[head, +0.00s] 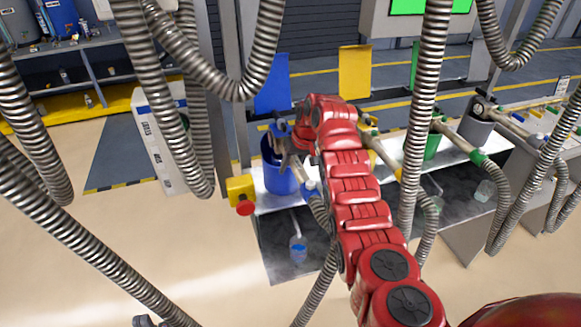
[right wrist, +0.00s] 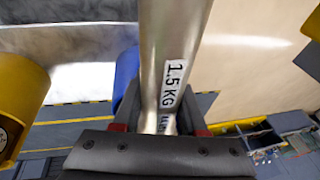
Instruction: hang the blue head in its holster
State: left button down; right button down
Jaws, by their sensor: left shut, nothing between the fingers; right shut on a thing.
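The blue head (head: 311,187) is a metal tube with a blue collar and a ribbed hose. My right gripper (head: 281,146) is shut on it at the blue holster, a blue cup (head: 281,181) on the bench. In the right wrist view the fingers close on its metal tube (right wrist: 172,70), marked 1.5 KG. My red right arm and gripper hide part of the head. I cannot tell whether it rests in the holster or is held above it. My left gripper (head: 148,321) is partly seen at the bottom edge, away from the bench; it is shut and empty.
A yellow block with a red knob (head: 241,195) sits left of the blue holster. Yellow, green (head: 432,146) and grey (head: 475,128) stations stand to the right. Several ribbed hoses (head: 90,258) hang across the view. A beaker with blue liquid (head: 298,249) is below.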

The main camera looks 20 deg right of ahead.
jog(key=shift+b, duration=1.15)
dwell(1.4)
jog(key=shift+f+b, duration=1)
jog(key=shift+f, duration=0.85)
jog(key=shift+c, duration=1.9)
grip_release()
